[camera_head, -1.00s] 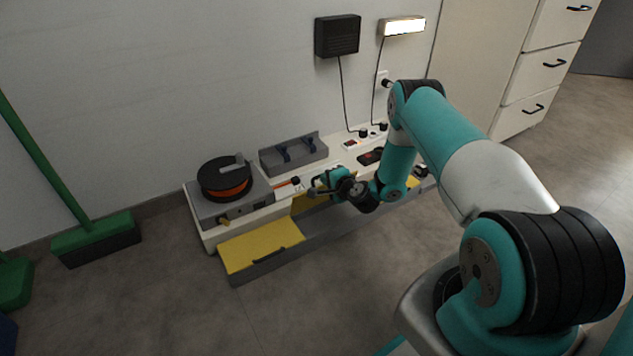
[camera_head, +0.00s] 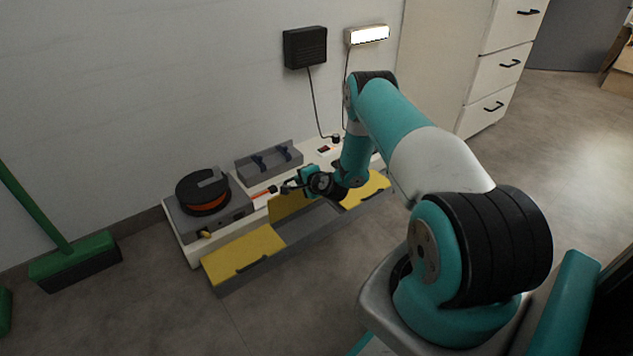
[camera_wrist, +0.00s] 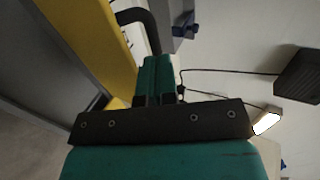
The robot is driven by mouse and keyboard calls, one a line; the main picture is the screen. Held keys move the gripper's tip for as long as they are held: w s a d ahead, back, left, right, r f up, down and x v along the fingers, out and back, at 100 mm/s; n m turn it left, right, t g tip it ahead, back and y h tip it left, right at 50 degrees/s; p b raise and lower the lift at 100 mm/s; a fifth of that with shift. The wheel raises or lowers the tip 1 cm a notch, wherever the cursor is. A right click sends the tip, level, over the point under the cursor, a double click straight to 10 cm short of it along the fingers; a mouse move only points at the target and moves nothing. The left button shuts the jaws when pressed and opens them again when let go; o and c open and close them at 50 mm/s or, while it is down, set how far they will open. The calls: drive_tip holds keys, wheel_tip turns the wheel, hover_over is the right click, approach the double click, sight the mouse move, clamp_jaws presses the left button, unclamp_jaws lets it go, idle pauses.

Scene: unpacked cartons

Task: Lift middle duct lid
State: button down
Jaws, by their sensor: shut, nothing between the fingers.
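The grey floor duct has three yellow lids. The left lid (camera_head: 245,250) lies flat with a black handle. The middle lid (camera_head: 284,209) stands tilted up at its back edge, leaving the grey channel (camera_head: 310,222) below it open. The right lid (camera_head: 372,188) lies flat, partly behind my arm. My gripper (camera_head: 288,187) is at the raised lid's upper edge. In the wrist view its teal fingers (camera_wrist: 153,72) are shut with nothing between them. The lid's yellow face (camera_wrist: 95,40) and black handle (camera_wrist: 146,28) are close beside the fingertips; whether they touch is unclear.
Behind the duct, a white bench (camera_head: 185,243) carries a cable reel (camera_head: 203,192) and a grey tray (camera_head: 270,162) against the wall. A green broom (camera_head: 75,260) stands at left. The floor in front is clear.

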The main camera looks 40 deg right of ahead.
drive_tip(key=r+p+v, duration=0.1)
drive_tip(key=p+v, duration=0.5)
drive_tip(key=v, duration=0.6)
drive_tip(key=shift+r, duration=0.2)
